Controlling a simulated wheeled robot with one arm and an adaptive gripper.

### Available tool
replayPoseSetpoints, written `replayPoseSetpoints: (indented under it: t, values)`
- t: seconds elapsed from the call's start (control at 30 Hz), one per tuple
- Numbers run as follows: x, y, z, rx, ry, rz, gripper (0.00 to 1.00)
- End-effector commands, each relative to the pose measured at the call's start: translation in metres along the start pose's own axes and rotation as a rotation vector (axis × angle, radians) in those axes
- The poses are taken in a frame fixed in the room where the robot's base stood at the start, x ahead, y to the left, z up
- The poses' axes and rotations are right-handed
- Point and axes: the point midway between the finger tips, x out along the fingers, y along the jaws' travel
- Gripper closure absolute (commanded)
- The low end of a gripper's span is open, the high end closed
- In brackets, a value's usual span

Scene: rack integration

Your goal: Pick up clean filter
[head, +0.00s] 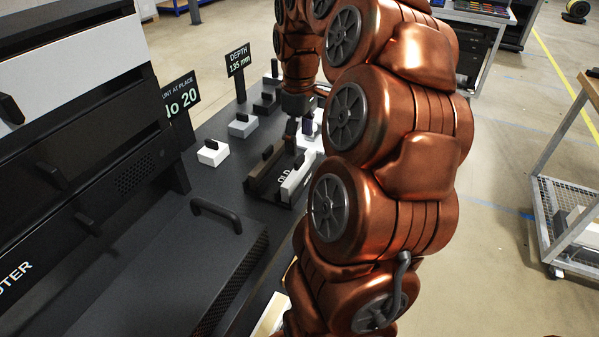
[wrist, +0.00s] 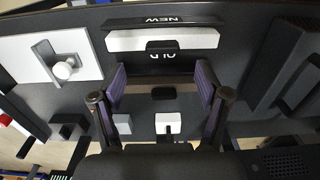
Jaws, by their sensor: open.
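The clean filter looks to be the white bar (wrist: 125,40) with a dark handle, beside the "NEW" label at the top of the wrist view. In the head view the white bar (head: 291,190) lies on the right of the dark tray. A dark brown bar (head: 262,180) with a handle lies to its left, with the "OLD" label (head: 285,177) between them. My gripper (wrist: 162,85) is open and empty, its purple fingers spread on either side of a dark handle (wrist: 163,93), below the white bar. In the head view my gripper (head: 303,128) is over the bench at the tray's far end.
Small white and dark blocks with handles (head: 213,152) stand left of my arm, before the "No 20" and "DEPTH 135 mm" signs (head: 238,60). A dark cabinet (head: 90,150) rises at left. A white panel with a knob (wrist: 64,70) is left in the wrist view. Carts stand right.

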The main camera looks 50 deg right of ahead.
Motion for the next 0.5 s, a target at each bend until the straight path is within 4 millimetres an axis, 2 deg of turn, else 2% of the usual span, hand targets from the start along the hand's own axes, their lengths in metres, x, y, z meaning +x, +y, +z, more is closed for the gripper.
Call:
replayPoseSetpoints:
  t: [0.23,0.5]
  values:
    - [0.011,-0.001,0.001,0.001,0.001,0.001,0.25]
    - [0.042,-0.004,0.003,0.001,-0.001,-0.002,0.25]
